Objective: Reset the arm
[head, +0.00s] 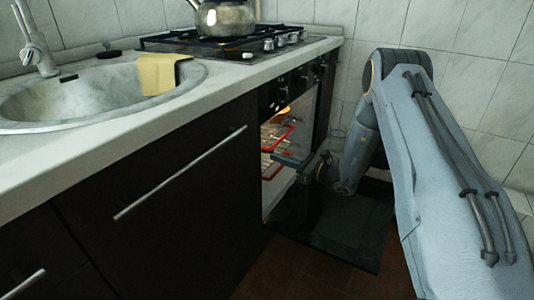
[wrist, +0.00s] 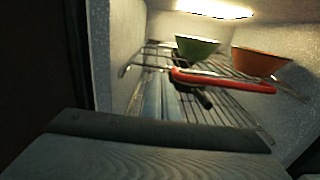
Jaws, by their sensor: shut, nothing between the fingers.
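My arm reaches down from the right in the head view, and my gripper (head: 282,159) is at the mouth of the oven. It is shut and empty. In the wrist view, dark parts of my gripper (wrist: 160,130) fill the lower foreground. Beyond them is the lit oven inside, with a wire rack (wrist: 225,108). A green pot (wrist: 197,47) and an orange pot (wrist: 258,62) stand toward the back of the rack. A long red handle or rim (wrist: 222,82) lies in front of them, apart from my gripper.
The open oven door (head: 335,235) lies low in front of the oven, below my arm. A counter (head: 110,150) with a sink (head: 70,100), a yellow cloth (head: 158,74) and a hob with a kettle (head: 223,18) is at left. A tiled wall (head: 480,60) stands behind my arm.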

